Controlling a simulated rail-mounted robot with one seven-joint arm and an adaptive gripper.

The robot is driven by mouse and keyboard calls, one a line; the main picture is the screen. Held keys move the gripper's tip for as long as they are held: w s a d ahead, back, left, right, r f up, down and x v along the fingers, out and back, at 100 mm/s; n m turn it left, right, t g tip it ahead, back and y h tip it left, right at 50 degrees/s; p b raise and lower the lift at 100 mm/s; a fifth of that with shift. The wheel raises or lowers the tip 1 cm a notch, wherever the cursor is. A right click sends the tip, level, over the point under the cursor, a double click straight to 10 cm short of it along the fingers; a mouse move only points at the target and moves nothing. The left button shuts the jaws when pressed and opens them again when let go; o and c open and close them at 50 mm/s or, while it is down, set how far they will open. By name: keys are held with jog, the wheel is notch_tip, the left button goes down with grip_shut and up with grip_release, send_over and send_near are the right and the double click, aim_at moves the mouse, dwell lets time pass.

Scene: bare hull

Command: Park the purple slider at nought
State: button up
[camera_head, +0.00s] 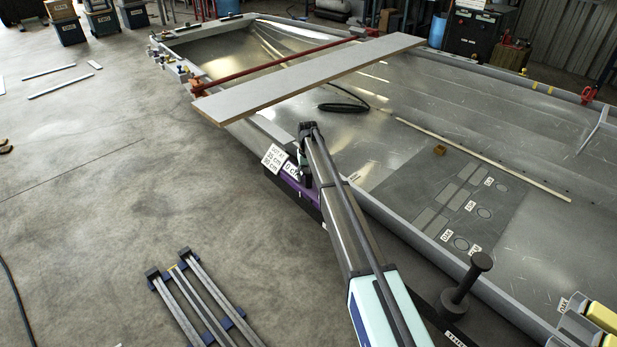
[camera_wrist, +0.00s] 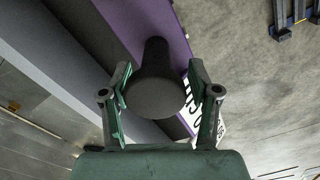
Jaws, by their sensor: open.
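The purple slider (camera_head: 292,187) sits at the near edge of the hull, left of the middle in the head view. In the wrist view, its purple body (camera_wrist: 140,22) carries a dark round-topped knob (camera_wrist: 156,92). My gripper (camera_wrist: 160,84) is open, with one finger on each side of the knob; I cannot tell whether either finger touches it. In the head view, my gripper (camera_head: 305,170) is over the slider, and my arm hides part of it. A white label reading "0 c…" (camera_head: 291,169) stands by the slider, its end hidden.
A white sign (camera_head: 273,158) lists cuts in cm. A grey plank (camera_head: 310,78) lies across the hull (camera_head: 420,120) beyond my gripper. A dark round-topped post (camera_head: 468,283) stands right of my arm. A blue-ended rail frame (camera_head: 198,300) lies on the open floor at left.

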jog(key=shift+s+r, duration=0.1)
jog(key=shift+r, duration=0.3)
notch_tip(320, 180, up, 11)
jog(key=shift+r, duration=0.15)
dwell(0.4)
